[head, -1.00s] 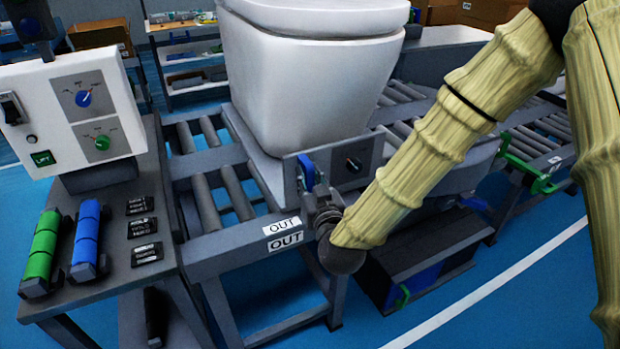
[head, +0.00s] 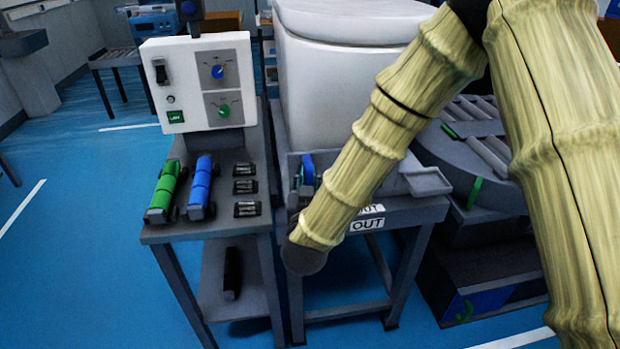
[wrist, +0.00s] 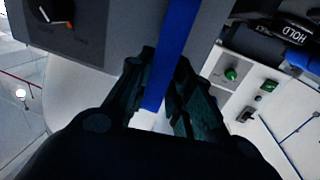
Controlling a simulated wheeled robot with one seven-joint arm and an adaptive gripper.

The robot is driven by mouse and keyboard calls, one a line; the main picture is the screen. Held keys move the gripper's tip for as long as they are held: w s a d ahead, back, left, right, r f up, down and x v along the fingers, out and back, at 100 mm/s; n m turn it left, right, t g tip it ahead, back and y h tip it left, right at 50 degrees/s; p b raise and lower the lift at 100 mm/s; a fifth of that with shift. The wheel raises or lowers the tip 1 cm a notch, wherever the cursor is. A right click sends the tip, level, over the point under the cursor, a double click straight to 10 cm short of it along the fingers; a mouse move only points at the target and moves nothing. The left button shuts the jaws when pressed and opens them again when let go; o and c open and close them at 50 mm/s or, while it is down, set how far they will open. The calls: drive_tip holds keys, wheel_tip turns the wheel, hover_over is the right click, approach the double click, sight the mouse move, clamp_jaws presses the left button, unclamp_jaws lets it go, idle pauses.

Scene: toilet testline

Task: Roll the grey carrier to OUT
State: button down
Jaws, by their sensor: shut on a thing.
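The grey carrier shows in the wrist view as a grey panel (wrist: 108,32) with a black knob. In the head view the white toilet (head: 335,95) stands on it, and my arm hides most of its front. A blue upright handle (head: 307,168) is at the carrier's front; it also shows in the wrist view (wrist: 160,75). My gripper (wrist: 158,90) is shut around this handle; in the head view my forearm mostly hides it. The OUT label (head: 367,225) is on the line's front rail, right of the handle. A second OUT label above it is partly hidden.
A round grey conveyor section (head: 470,165) is at right. Blue floor is free at the front left.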

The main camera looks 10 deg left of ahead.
drive_tip(key=shift+w+a+r, duration=0.15)
drive_tip(key=shift+a+r, duration=0.1)
drive_tip(key=shift+r, duration=0.25)
drive_tip(key=shift+a, duration=0.1)
drive_tip(key=c, duration=1.3)
unclamp_jaws()
drive_tip(key=shift+r, duration=0.1)
drive_tip(key=shift+s, duration=0.2)
drive_tip(key=shift+f, duration=0.3)
drive_tip(key=s, duration=0.8)
drive_tip(key=s+d, duration=0.1)
drive_tip(key=s, duration=0.3)
drive_tip(key=shift+d+r, duration=0.1)
